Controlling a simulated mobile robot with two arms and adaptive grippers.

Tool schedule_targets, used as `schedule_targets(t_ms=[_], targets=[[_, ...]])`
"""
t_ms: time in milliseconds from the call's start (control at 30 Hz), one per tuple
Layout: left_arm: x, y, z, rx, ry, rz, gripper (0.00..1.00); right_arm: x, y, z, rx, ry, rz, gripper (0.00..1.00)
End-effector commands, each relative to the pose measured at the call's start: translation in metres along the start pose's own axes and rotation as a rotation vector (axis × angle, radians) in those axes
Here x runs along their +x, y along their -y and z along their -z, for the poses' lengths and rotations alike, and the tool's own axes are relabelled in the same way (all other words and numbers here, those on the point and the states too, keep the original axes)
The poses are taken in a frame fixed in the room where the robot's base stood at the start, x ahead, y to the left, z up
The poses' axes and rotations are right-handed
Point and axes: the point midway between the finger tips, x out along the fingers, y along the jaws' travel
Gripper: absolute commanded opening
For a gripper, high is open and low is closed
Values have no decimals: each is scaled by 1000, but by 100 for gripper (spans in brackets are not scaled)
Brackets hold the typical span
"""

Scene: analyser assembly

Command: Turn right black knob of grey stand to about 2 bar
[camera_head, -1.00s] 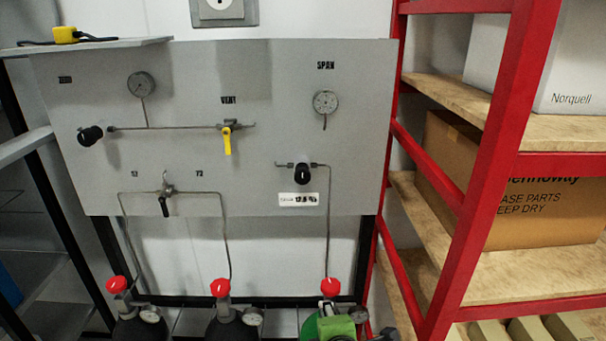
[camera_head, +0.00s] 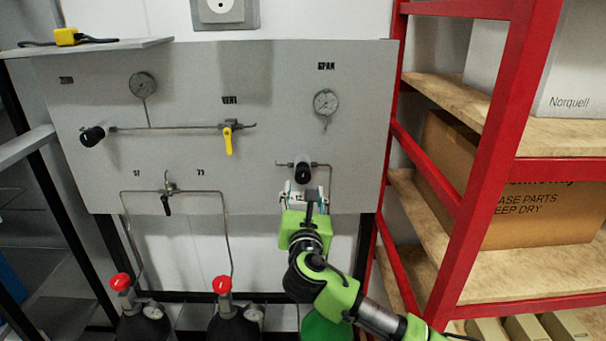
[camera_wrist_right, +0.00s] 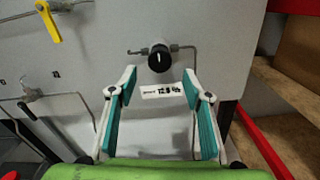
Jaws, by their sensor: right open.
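The grey stand (camera_head: 255,75) is an upright grey panel with gauges, pipes and knobs. Its right black knob (camera_head: 302,172) sits under the SPAN gauge (camera_head: 325,102); the gauge's reading is too small to tell. The knob also shows in the right wrist view (camera_wrist_right: 159,58), with a white mark on its face. My right gripper (camera_head: 306,190) is just below the knob in the head view, open and empty. In the right wrist view its two teal-padded fingers (camera_wrist_right: 157,85) are spread, with the knob beyond and between them, apart from both. My left gripper is not in view.
A white label (camera_wrist_right: 162,91) is on the panel under the knob. A left black knob (camera_head: 93,136) and a yellow vent lever (camera_head: 228,140) are further left. Gas bottles with red caps (camera_head: 121,282) stand below. A red shelf frame (camera_head: 485,170) stands close on the right.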

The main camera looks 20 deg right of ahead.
Motion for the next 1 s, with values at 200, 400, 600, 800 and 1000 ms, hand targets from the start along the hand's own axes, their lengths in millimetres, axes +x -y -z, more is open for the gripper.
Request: schedule_targets(t_ms=[200,400,600,800,1000], targets=[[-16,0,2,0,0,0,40,39,-1,-3,1,-1,1,45],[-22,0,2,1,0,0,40,62,0,-1,1,0,1,45],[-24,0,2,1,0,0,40,72,0,0,3,-1,-1,45],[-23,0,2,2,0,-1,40,73,0,1,3,-1,-1,45],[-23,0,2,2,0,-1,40,73,0,1,3,-1,-1,14]])
